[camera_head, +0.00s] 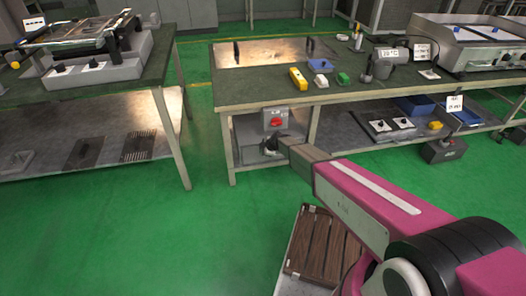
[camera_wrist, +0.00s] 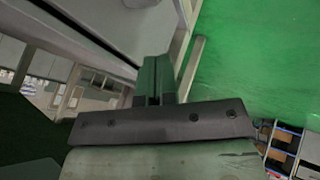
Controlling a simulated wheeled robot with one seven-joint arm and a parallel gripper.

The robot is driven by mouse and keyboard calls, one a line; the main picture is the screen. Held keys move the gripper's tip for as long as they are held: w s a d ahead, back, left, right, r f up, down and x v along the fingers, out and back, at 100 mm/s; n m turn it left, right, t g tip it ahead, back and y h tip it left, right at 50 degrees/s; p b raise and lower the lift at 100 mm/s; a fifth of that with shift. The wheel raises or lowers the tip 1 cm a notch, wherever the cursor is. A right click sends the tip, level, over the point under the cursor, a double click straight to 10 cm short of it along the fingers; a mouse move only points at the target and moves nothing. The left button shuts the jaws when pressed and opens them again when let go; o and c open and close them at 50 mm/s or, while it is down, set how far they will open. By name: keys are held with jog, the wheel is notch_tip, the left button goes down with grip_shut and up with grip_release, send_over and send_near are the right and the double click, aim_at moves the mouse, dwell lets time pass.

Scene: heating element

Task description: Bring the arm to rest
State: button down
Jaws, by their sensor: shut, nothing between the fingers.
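My pink arm reaches from the lower right of the head view toward the front of the right-hand workbench (camera_head: 221,101). My gripper (camera_head: 270,146) is at its far end, just below a grey switch box (camera_head: 264,119) with a red knob (camera_head: 276,122). I cannot tell whether it touches the box. In the wrist view, my gripper (camera_wrist: 153,72) shows its two fingers together, shut and empty, beside a pale bench edge or leg.
The right-hand bench holds a yellow meter (camera_head: 298,79), a blue block (camera_head: 320,65) and a grey heating device (camera_head: 470,45). A left-hand bench (camera_head: 150,75) stands apart. A wooden slatted crate (camera_head: 318,245) is below my arm. Green floor (camera_head: 150,240) is clear at lower left.

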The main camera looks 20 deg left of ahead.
jog(key=s+d+r+m+h, duration=0.1)
jog(key=s+d+r+m, duration=0.3)
jog(key=d, duration=0.6)
jog(key=d+r+m+h, duration=0.1)
jog(key=d+r+m, duration=0.2)
jog(key=d+r, duration=0.5)
jog(key=s+d+r+m+h, duration=0.1)
jog(key=s+d+r+m, duration=0.25)
jog(key=d, duration=0.85)
jog(key=s+d+r+m+g+h, duration=0.1)
jog(key=s+d+r+m, duration=0.1)
jog(key=s+d+m, duration=0.2)
jog(key=s+d+r+m+h, duration=0.1)
jog(key=s+d+r+m, duration=0.2)
jog(key=d, duration=0.8)
jog(key=s+d+r+m+g+h, duration=0.1)
jog(key=s+d+r+m+h, duration=0.1)
jog(key=d, duration=0.6)
jog(key=s+r+m, duration=0.1)
jog(key=s+m, duration=0.1)
jog(key=m, duration=0.1)
jog(key=shift+s+d+r+g, duration=0.2)
jog(key=shift+s+g, duration=0.1)
jog(key=shift+s, duration=0.05)
jog(key=shift+m, duration=0.25)
